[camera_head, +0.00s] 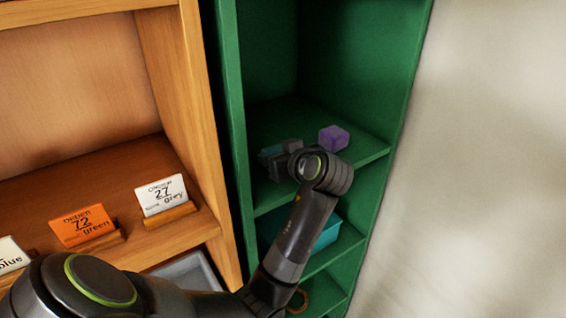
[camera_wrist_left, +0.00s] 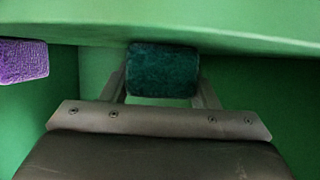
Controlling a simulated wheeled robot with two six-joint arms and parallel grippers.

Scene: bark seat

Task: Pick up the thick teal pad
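The thick teal pad (camera_head: 267,153) lies on the upper shelf of the green case, at its left side, partly hidden by my left gripper. In the left wrist view the teal pad (camera_wrist_left: 163,70) is a dark, mottled block. My left gripper (camera_head: 281,160) reaches in over this shelf. Its two fingers (camera_wrist_left: 162,84) stand apart, one along each side of the pad; I see no clear grip on it. My right gripper is in neither view.
A purple block (camera_head: 333,138) sits on the same shelf, right of the gripper. It also shows in the left wrist view (camera_wrist_left: 22,61). A teal bin (camera_head: 328,234) stands on the shelf below. An orange-brown case with order cards (camera_head: 84,225) is at left.

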